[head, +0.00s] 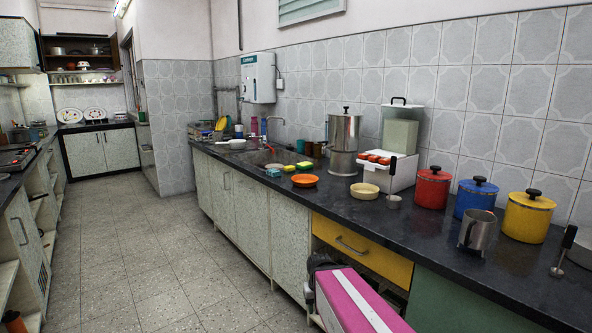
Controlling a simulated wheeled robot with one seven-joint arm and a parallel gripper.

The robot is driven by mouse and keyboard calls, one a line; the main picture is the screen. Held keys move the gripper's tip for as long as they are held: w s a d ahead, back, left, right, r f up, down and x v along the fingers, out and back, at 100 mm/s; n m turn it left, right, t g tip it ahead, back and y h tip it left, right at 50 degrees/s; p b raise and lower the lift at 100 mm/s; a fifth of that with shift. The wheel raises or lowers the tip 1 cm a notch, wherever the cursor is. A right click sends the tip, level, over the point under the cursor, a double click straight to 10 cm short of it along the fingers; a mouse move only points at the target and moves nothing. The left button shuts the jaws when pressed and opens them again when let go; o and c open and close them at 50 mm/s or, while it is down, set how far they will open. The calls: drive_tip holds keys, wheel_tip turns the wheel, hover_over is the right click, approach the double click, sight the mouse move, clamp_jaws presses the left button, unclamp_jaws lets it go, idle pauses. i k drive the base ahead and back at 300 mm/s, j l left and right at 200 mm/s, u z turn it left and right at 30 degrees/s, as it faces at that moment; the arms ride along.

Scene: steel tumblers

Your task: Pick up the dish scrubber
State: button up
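Small scrubbing pads lie on the dark counter at the front edge of the sink: a yellow-and-green one (304,165), a yellow one (288,168) and a teal one (273,172). They are small and I cannot tell for sure which is the dish scrubber. They lie just behind and left of an orange bowl (304,180). My gripper is not in view, and nothing is seen touching the pads.
The counter (330,205) also carries a steel urn (344,140), a cream bowl (364,190), red, blue and yellow canisters (473,199) and a steel mug (477,231). A pink-and-white box-like thing (357,300) stands before the drawers. The floor (150,255) at left is clear.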

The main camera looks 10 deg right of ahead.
sight(290, 168)
drive_tip(key=i+j, duration=0.2)
drive_tip(key=j, duration=0.2)
drive_tip(key=i+j, duration=0.2)
drive_tip(key=j, duration=0.15)
drive_tip(key=i+j, duration=0.25)
drive_tip(key=j, duration=0.15)
drive_tip(key=i+j+z, duration=0.1)
drive_tip(key=j, duration=0.3)
drive_tip(key=i+j, duration=0.5)
drive_tip(key=j, duration=0.3)
